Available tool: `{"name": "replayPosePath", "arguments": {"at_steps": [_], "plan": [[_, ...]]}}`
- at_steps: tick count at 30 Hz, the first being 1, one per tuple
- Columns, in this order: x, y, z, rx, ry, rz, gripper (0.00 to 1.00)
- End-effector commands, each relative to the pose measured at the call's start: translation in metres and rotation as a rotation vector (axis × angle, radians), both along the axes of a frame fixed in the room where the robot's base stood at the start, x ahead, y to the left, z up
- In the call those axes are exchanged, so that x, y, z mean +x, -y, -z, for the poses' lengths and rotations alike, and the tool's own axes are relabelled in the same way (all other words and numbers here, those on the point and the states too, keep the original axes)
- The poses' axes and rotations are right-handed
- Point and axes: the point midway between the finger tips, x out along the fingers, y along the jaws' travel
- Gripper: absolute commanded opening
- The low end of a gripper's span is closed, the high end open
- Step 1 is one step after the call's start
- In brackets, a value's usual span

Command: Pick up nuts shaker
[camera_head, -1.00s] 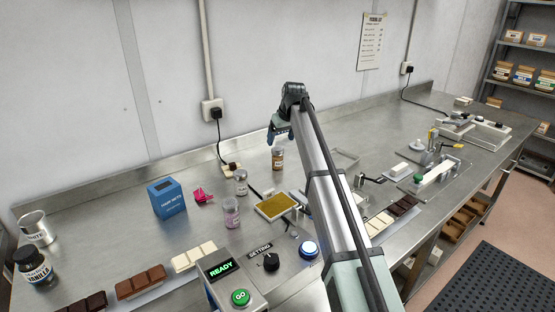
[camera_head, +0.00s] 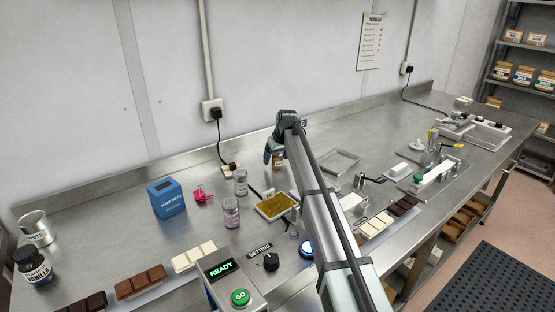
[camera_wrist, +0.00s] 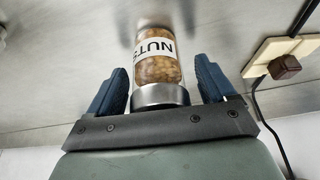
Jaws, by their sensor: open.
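The nuts shaker (camera_wrist: 158,68) is a clear jar of brown nuts with a white "NUTS" label and a metal cap. In the wrist view it lies between the two blue fingers of my open gripper (camera_wrist: 161,88), with a visible gap on each side. In the head view my gripper (camera_head: 273,152) is down around the upper part of the shaker (camera_head: 279,163), which stands on the steel counter. My gripper and arm partly hide the shaker there.
Two other shakers (camera_head: 241,182) (camera_head: 231,212) stand to the left. A gold-filled tray (camera_head: 275,206) is in front. A socket block (camera_wrist: 282,55) with a cable lies beside the gripper in the wrist view.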

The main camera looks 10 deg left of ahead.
Motion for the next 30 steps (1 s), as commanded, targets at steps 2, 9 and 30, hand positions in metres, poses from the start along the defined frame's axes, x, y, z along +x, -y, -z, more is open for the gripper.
{"name": "replayPosePath", "arguments": {"at_steps": [2,9,30], "plan": [[0.0009,-0.0006,0.0025,0.000,0.000,0.000,0.83],[0.0008,-0.0004,0.0020,0.000,0.000,0.000,0.76],[0.0007,-0.0003,0.0015,0.001,0.001,0.000,0.23]]}}
